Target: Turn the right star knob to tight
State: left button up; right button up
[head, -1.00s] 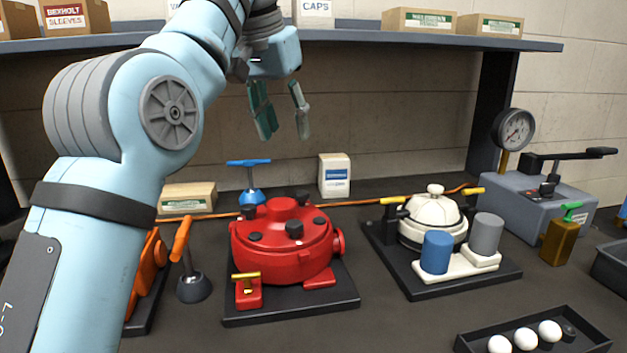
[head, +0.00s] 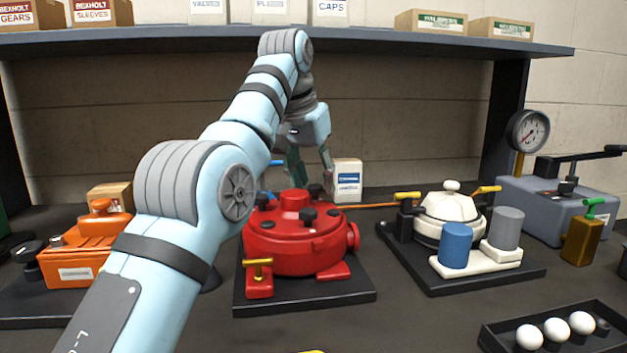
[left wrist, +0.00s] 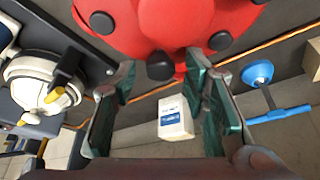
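The red round housing (head: 297,243) stands on a black base plate and carries several black knobs around its lid. I cannot tell which is the right star knob. My left gripper (head: 311,165) is open above the far side of the housing. In the left wrist view the black far knob (left wrist: 160,67) appears between the open fingertips (left wrist: 160,78), with no visible contact. My right gripper is not in view.
A white box (head: 346,180) stands behind the housing, near my fingers. A white domed unit (head: 450,206) is to the right, an orange unit (head: 78,254) to the left. A shelf (head: 400,39) runs above.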

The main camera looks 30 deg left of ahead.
pick_arm(q)
grip_shut()
